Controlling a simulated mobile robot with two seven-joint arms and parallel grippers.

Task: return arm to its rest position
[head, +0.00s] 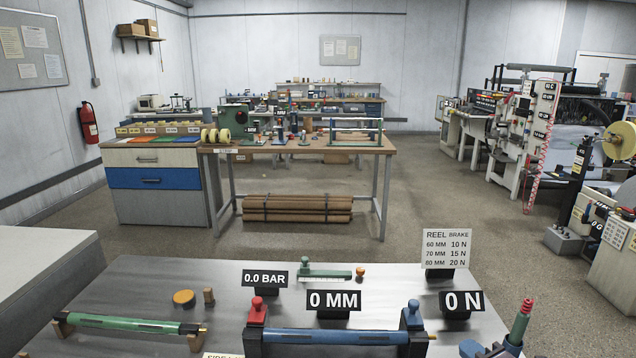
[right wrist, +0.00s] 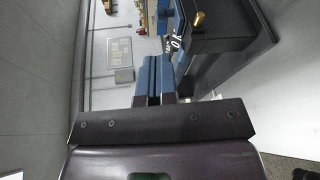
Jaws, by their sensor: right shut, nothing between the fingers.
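My right gripper (right wrist: 151,60) shows in the right wrist view as two blue fingers side by side, shut with nothing between them. In the head view a small part of it seems to show at the bottom edge (head: 472,348), low on the right, by a green lever with a red tip (head: 521,322). Most of it is cut off by the frame. A black block with a brass knob (right wrist: 205,38) lies beyond and right of the fingers in the wrist view. My left gripper is in neither view.
A grey metal table (head: 225,282) fills the front. It bears a blue roller (head: 335,337), a green roller (head: 130,325) and signs reading 0.0 BAR (head: 264,279), 0 MM (head: 333,300) and 0 N (head: 463,301). A workbench (head: 300,150) stands behind, with open floor between.

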